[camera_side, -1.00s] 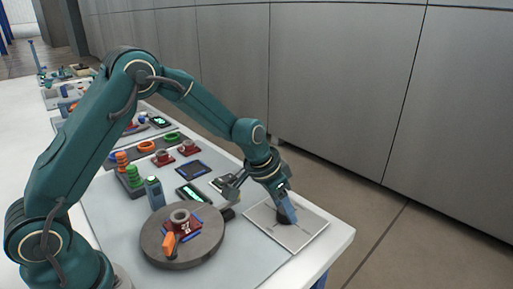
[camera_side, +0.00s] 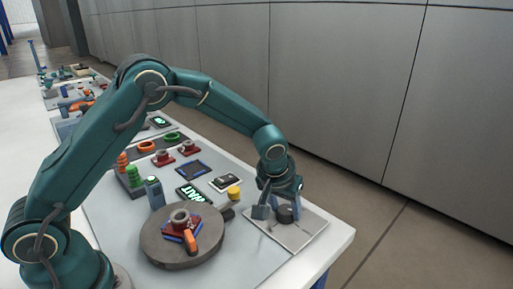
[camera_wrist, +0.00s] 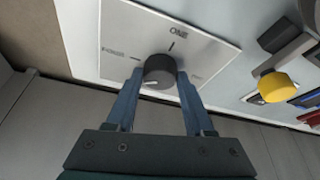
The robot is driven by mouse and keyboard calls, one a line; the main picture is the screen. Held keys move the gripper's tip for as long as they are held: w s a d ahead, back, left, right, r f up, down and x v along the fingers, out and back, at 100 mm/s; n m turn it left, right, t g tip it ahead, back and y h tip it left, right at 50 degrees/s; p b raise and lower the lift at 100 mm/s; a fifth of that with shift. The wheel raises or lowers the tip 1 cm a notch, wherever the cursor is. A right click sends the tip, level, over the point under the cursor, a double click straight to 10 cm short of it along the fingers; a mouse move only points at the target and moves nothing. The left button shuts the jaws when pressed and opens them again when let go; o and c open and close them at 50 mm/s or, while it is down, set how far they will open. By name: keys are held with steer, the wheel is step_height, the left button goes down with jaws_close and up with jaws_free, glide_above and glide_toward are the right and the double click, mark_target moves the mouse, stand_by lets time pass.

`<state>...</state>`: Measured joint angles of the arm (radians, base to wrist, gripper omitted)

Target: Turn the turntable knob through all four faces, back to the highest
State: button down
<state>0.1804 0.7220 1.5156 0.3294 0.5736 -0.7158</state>
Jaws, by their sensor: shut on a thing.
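The dark round knob (camera_wrist: 159,72) stands on a white plate (camera_wrist: 215,50) with printed labels; one reads "ONE", the others are hard to read. A pale mark on the knob points toward the lower left in the wrist view. My gripper (camera_wrist: 160,88) has its blue fingers on both sides of the knob, shut on it. In the side view my gripper (camera_side: 286,206) is low over the plate, with the knob (camera_side: 287,214) between the fingers. The grey turntable (camera_side: 165,250) carries a red part with a grey ring (camera_side: 180,217) and an orange piece (camera_side: 191,237) toward its front right.
A yellow button (camera_side: 234,193) is near the plate; it also shows in the wrist view (camera_wrist: 277,86). A lit display (camera_side: 194,193) appears to read "WAIT". A blue-grey bottle-like item (camera_side: 154,192) and stacked orange and green parts (camera_side: 132,175) stand behind the turntable.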

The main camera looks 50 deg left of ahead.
mark_target(282, 205)
steer(key=n, duration=0.2)
steer(key=n+g+y, duration=0.1)
steer(key=n, duration=0.1)
steer(key=n+y, duration=0.1)
steer(key=n, duration=0.1)
steer(key=shift+w+d+g, duration=0.15)
steer(key=shift+d+g, duration=0.1)
steer(key=shift+g, duration=0.05)
steer(key=n+g, duration=0.1)
steer(key=n, duration=0.4)
steer(key=shift+w+d+f+n+g+y, duration=0.1)
steer(key=shift+n+g+y, duration=0.2)
steer(key=shift+g+y, duration=0.1)
steer(key=shift+n, duration=0.4)
steer(key=shift+c, duration=1.4)
jaws_free()
steer(key=shift+r, duration=2.15)
steer(key=s+a+r, duration=0.4)
steer(key=a+r, duration=0.2)
steer(key=a, duration=0.5)
steer(key=shift+r, duration=0.4)
